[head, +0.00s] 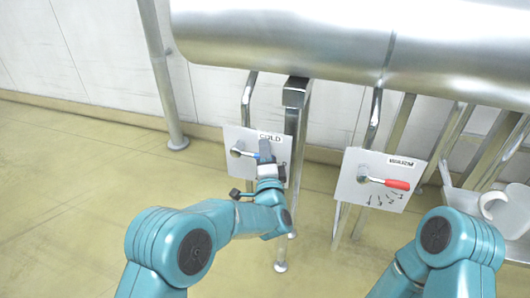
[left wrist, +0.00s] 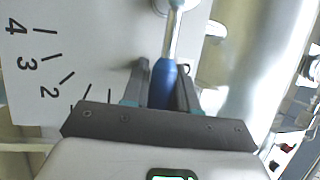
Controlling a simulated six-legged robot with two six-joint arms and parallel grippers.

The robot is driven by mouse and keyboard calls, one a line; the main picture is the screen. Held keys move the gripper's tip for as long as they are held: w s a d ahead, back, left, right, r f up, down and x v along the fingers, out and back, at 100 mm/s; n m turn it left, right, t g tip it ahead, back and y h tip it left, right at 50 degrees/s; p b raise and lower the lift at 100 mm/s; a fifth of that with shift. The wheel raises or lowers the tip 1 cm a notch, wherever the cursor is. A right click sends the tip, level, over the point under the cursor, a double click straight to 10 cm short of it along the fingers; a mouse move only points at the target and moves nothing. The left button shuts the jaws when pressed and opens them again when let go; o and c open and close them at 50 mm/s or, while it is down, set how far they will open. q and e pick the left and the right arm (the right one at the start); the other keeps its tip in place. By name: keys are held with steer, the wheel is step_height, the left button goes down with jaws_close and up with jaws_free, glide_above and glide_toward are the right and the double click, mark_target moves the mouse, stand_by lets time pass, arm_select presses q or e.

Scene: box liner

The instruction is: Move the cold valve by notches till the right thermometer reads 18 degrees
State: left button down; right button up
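The cold valve's panel (head: 237,135) is a white plate marked COLD, left of centre in the head view. Its lever has a metal stem and a blue grip (left wrist: 163,86). My left gripper (head: 265,152) is at this lever; in the left wrist view its fingers (left wrist: 162,84) lie close on both sides of the blue grip and appear shut on it. Notch marks with 2, 3 and 4 (left wrist: 48,92) show on the plate there, left of the lever; lower marks are partly hidden by the gripper. My right gripper is out of view. No thermometer reading is visible.
A second white panel (head: 350,190) with a red-handled lever (head: 397,184) stands to the right, its handle pointing right. A large metal cylinder (head: 280,40) hangs above on metal legs. A white mug (head: 492,205) is at the far right. The floor at left is clear.

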arm_select(q)
steer(key=f+m+b, duration=0.1)
steer(key=f+m+t+h+b, duration=0.1)
steer(key=m, duration=0.1)
steer(key=f+m+h+b, duration=0.1)
steer(key=m+b, duration=0.1)
steer(key=shift+a+t, duration=0.25)
steer(key=shift+t, duration=0.05)
steer(key=c, duration=1)
jaws_free()
steer(key=v, duration=1.6)
steer(key=shift+s+f+p, duration=0.1)
steer(key=shift+s+p, duration=0.05)
steer(key=shift+p, duration=0.25)
